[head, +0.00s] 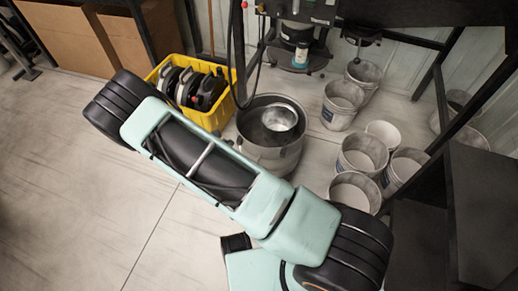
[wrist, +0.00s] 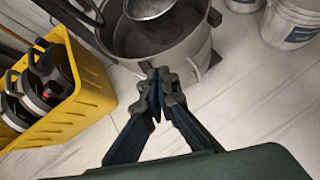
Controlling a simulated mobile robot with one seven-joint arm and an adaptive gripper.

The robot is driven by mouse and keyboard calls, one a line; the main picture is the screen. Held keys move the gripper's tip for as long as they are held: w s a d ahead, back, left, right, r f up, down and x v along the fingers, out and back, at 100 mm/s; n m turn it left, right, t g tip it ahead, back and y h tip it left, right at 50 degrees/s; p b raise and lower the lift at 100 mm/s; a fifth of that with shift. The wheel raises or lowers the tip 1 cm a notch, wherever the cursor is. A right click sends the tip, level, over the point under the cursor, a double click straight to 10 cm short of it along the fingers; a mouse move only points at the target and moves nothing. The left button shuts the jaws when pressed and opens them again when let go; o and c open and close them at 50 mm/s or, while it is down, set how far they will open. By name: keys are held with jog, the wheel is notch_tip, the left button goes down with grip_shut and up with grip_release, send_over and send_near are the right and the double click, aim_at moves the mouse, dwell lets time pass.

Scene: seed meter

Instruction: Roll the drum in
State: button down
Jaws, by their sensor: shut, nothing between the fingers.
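A wide grey metal drum (head: 285,158) stands upright on the floor near the machine, its dark inside open at the top. A shiny round metal piece (head: 280,117) shows at its mouth. In the wrist view the drum (wrist: 190,57) is at the top centre, with the shiny piece (wrist: 148,9) cut by the edge. My gripper (wrist: 159,76) is shut and empty. Its fingertips point at the drum's near side and overlap its lower edge in the picture; I cannot tell whether they touch. In the head view my arm hides the gripper and part of the drum.
A yellow crate (wrist: 75,115) holding black, round-fronted parts stands left of the drum. Several pale buckets (head: 362,153) stand to its right. The machine (head: 299,50) with hanging cables is behind. Cardboard boxes (head: 65,35) are at back left. Floor at left is clear.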

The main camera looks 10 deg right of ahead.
jog(key=n, duration=0.2)
send_near(254, 144)
jog(key=b+x, duration=0.2)
jog(key=x, duration=0.1)
jog(key=b+x, duration=0.2)
jog(key=shift+s+a+f, duration=0.1)
jog(key=shift+s+f, duration=0.1)
jog(key=shift+f, duration=0.25)
jog(key=shift+w+d+r, duration=0.1)
jog(key=shift+w+d, duration=0.3)
jog(key=shift+w, duration=0.15)
